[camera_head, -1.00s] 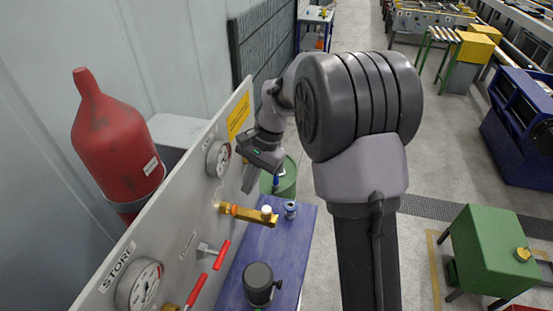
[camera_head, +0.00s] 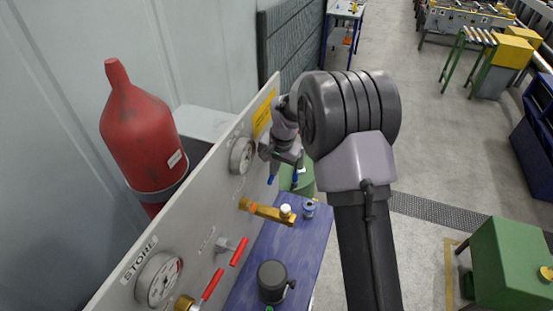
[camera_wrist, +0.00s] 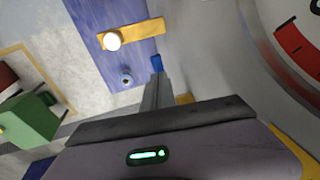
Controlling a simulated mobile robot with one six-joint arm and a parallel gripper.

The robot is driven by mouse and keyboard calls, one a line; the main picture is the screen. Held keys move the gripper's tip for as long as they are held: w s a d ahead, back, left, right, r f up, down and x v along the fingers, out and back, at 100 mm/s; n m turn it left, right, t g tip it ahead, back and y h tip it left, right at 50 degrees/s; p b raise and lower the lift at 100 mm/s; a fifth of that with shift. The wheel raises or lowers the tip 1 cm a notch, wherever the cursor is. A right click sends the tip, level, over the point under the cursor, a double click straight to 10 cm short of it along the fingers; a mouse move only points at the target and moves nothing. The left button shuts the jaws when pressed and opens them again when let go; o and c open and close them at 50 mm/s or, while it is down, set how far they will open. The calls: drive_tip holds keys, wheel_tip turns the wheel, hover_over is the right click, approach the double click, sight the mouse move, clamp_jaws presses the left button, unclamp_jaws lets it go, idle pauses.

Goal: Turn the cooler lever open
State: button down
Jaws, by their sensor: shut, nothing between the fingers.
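A grey panel (camera_head: 222,180) slants across the head view. A brass bar lever with a white knob (camera_head: 267,210) sticks out from it below the upper gauge (camera_head: 241,155). Two red-handled levers, one here (camera_head: 239,251) and one lower (camera_head: 212,285), sit nearer. The lettering by the upper gauge is too small to read, so I cannot confirm which lever is the cooler's. My gripper (camera_head: 272,180) is shut and empty, beside the panel, beyond the brass lever and apart from it. The wrist view shows its blue tip (camera_wrist: 156,63) near the brass lever (camera_wrist: 138,33).
The lower gauge (camera_head: 158,279) is labelled STORE. A red cylinder (camera_head: 140,135) stands behind the panel. A blue table (camera_head: 300,248) below the levers holds a dark canister (camera_head: 272,283) and a small metal piece (camera_head: 308,209).

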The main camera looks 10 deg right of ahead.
drive_tip(key=shift+f, duration=0.2)
drive_tip(key=shift+f, duration=0.2)
